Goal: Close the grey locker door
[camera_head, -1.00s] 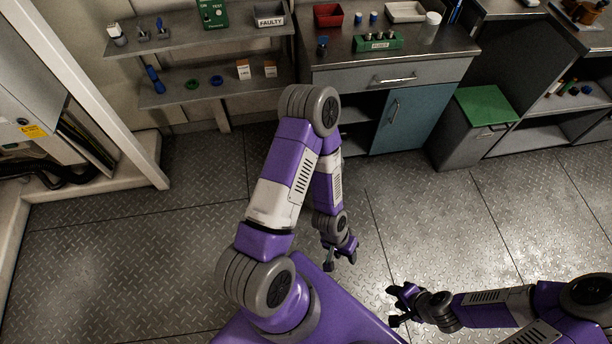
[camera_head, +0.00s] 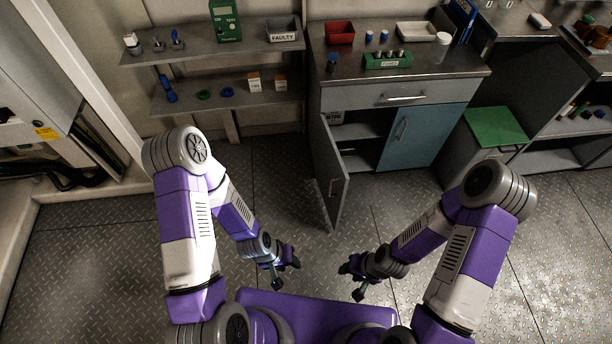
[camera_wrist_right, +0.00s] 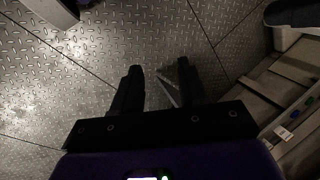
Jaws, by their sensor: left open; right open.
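The grey locker door (camera_head: 329,172) hangs open on the left side of the cabinet under the worktop. It swings out toward me, with a small handle on its face. The locker opening (camera_head: 357,131) behind it shows a shelf. My left gripper (camera_head: 287,274) is open and empty, in front of the door and a little left of its lower end. My right gripper (camera_head: 350,282) is open, in front of the door and to its right. Both are apart from the door. In the right wrist view the right gripper's fingers (camera_wrist_right: 160,82) are spread above the floor.
A teal door (camera_head: 408,137) beside the opening is shut, under a closed drawer (camera_head: 400,95). A grey bin with a green lid (camera_head: 496,127) stands to the right. Wall shelves (camera_head: 215,55) are at the left. The metal floor (camera_head: 130,240) is clear.

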